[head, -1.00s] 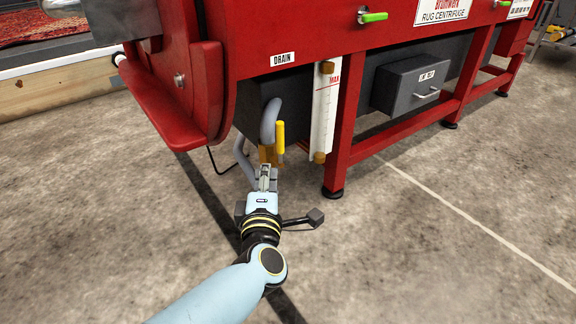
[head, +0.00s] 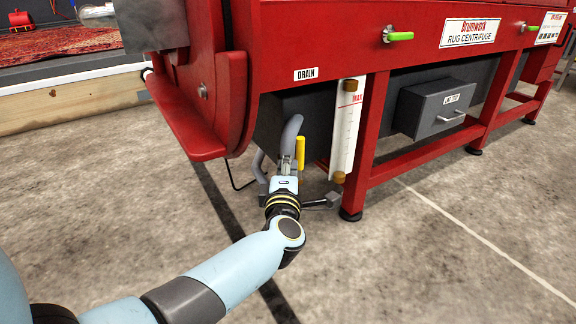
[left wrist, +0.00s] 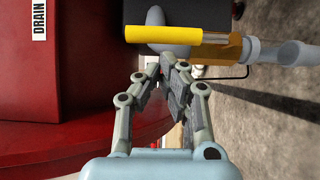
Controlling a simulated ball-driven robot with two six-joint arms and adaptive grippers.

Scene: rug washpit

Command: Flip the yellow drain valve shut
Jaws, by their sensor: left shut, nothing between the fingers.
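The yellow drain valve handle (head: 300,152) stands upright beside the grey drain hose (head: 290,132), under the DRAIN label (head: 306,74). In the left wrist view the handle (left wrist: 165,34) lies across the picture, just beyond my fingertips. The orange-yellow valve body (left wrist: 222,48) and a grey pipe (left wrist: 285,53) are to its right there. My left gripper (head: 287,163) is shut and empty, close to the handle and left of it in the head view. I cannot tell whether they touch. My gripper hides part of the valve body in the head view. My right gripper is not in view.
A white level gauge (head: 346,125) and a red machine leg (head: 368,140) stand close right of the valve. A red curved guard (head: 195,130) is to the left. A grey box (head: 430,104) hangs farther right. The concrete floor (head: 450,270) in front is clear.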

